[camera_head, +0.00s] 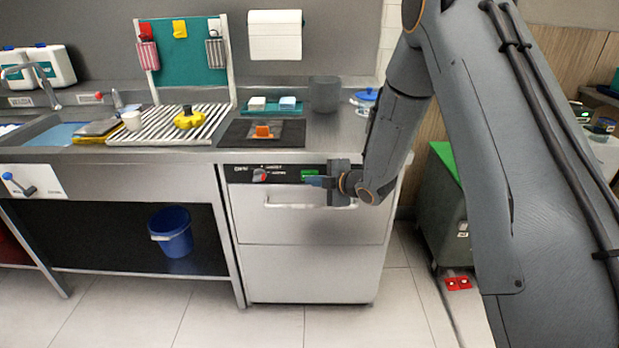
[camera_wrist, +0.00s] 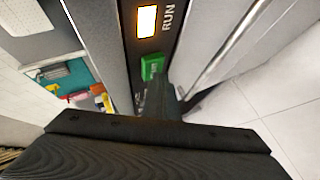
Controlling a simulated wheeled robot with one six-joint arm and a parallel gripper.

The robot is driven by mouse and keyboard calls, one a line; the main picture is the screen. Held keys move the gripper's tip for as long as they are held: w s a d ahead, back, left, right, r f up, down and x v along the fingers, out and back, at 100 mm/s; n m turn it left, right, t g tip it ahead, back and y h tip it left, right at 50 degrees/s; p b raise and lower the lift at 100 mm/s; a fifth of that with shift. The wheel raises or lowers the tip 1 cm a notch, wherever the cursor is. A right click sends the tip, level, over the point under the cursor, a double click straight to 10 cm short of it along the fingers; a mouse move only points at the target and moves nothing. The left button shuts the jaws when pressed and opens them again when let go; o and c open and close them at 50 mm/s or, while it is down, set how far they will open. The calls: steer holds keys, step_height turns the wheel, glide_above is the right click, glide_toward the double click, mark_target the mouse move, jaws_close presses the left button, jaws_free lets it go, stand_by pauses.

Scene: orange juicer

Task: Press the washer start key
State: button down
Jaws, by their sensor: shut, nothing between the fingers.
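The washer (camera_head: 305,270) is a steel cabinet under the counter, with a black control strip along its top front. The green start key (camera_head: 308,173) is on that strip; it also shows in the wrist view (camera_wrist: 153,66). My gripper (camera_head: 314,182) is shut and empty, at the strip beside the green key. In the wrist view its dark fingertips (camera_wrist: 176,84) are right next to the key, and I cannot tell whether they touch it. A RUN lamp (camera_wrist: 147,21) beside the key glows white with an orange edge.
The counter above holds a black mat with an orange item (camera_head: 263,131). A green-lidded grey bin (camera_head: 443,210) stands right of the washer. The floor in front is clear.

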steer(key=shift+s, duration=0.7)
steer(key=s+p, duration=0.1)
steer(key=s, duration=0.4)
steer(key=shift+a, duration=0.1)
stand_by(0.6)
steer(key=s+d+r+m+g+h, duration=0.35)
steer(key=s+d+m+h, duration=0.35)
steer(key=s+d+m, duration=0.5)
steer(key=s+d+r+m+g, duration=0.1)
steer(key=s+m+g, duration=0.1)
steer(key=s, duration=0.4)
steer(key=s+d+r+m+g, duration=0.2)
steer(key=s+m, duration=0.2)
steer(key=s, duration=0.3)
steer(key=s+d+r+m+g+h, duration=0.1)
steer(key=s+m+g, duration=0.1)
steer(key=s, duration=0.5)
steer(key=shift+s+d+r+m, duration=0.2)
steer(key=shift+r+m, duration=0.2)
steer(key=shift+m, duration=0.5)
